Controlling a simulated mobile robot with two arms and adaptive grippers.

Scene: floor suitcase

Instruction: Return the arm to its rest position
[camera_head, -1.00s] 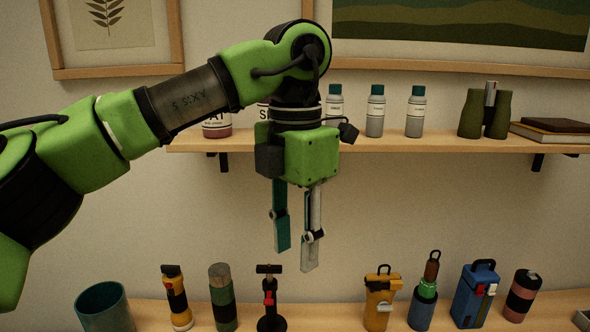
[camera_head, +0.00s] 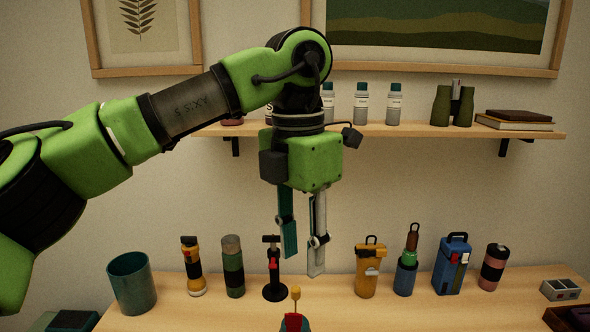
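My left arm comes in from the left in the head view, green and black, bent at the elbow. My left gripper (camera_head: 301,256) hangs pointing down in front of the wall, between the shelf and the table. Its two fingers, one teal and one pale grey, are apart with nothing between them. The fingertips show above the table's items in the picture and touch none that I can see. My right gripper is not in view.
The wooden table (camera_head: 215,312) holds a teal cup (camera_head: 132,284), a yellow flashlight (camera_head: 193,268), a yellow bottle (camera_head: 369,270), a blue box (camera_head: 450,266) and a pink-black cylinder (camera_head: 493,268). A wall shelf (camera_head: 420,130) with several bottles and binoculars (camera_head: 453,104) is behind my gripper.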

